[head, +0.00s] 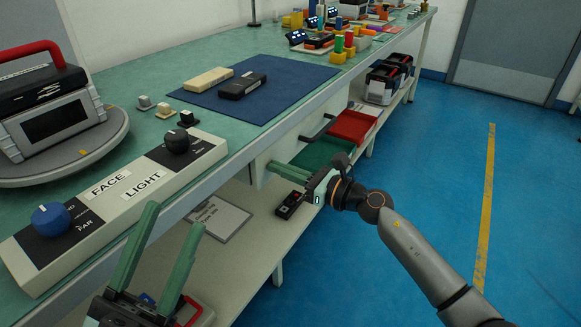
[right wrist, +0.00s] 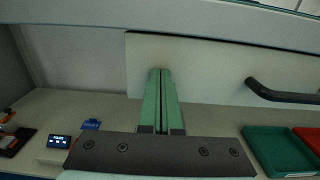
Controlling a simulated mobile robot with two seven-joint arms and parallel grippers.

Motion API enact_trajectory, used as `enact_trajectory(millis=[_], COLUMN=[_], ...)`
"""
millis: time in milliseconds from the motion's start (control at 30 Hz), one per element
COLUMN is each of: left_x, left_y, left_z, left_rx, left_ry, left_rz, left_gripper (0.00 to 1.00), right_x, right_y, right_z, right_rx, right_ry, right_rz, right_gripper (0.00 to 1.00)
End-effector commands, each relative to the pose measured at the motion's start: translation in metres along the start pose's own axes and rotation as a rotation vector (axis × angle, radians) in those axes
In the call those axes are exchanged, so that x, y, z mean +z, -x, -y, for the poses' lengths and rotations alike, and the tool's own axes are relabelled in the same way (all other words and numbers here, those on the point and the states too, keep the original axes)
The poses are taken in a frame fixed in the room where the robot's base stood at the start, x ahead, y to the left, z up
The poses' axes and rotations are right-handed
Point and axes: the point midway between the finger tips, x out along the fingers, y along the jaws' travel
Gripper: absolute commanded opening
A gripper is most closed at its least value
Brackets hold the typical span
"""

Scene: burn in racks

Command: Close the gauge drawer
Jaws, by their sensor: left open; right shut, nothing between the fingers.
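The gauge drawer (head: 262,172) is a pale front under the bench top, partly behind my right gripper in the head view. In the right wrist view its flat front (right wrist: 215,70) fills the upper right, with a dark bar handle (right wrist: 280,94) on the right. My right gripper (head: 271,167) is shut and empty, its green fingers pointing at the front, left of the handle. In the right wrist view the fingertips (right wrist: 160,72) overlap the front; I cannot tell whether they touch it. My left gripper (head: 174,214) is open and empty by the bench's near edge.
The bench top (head: 150,85) carries a control panel (head: 115,195), a turntable device (head: 55,115) and a blue mat (head: 255,85). Green (head: 325,152) and red (head: 355,125) trays sit on the lower shelf. The blue floor to the right is clear.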

Motion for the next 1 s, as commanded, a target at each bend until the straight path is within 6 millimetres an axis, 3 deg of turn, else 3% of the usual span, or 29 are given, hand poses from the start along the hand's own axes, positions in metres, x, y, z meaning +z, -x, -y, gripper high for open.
enact_trajectory(millis=[667, 1000], left_x=[-0.002, 0.003], left_y=[-0.002, 0.003], left_z=[0.002, -0.001], left_rx=[-0.008, -0.005], left_ry=[0.003, -0.002], left_rz=[-0.004, -0.002], left_gripper=[0.50, 0.50], right_x=[0.002, 0.000], right_y=[-0.011, 0.000], right_z=[-0.006, 0.003], right_rx=[-0.003, -0.002], right_ry=[0.004, 0.005], right_rz=[0.004, 0.003], right_gripper=[0.00, 0.00])
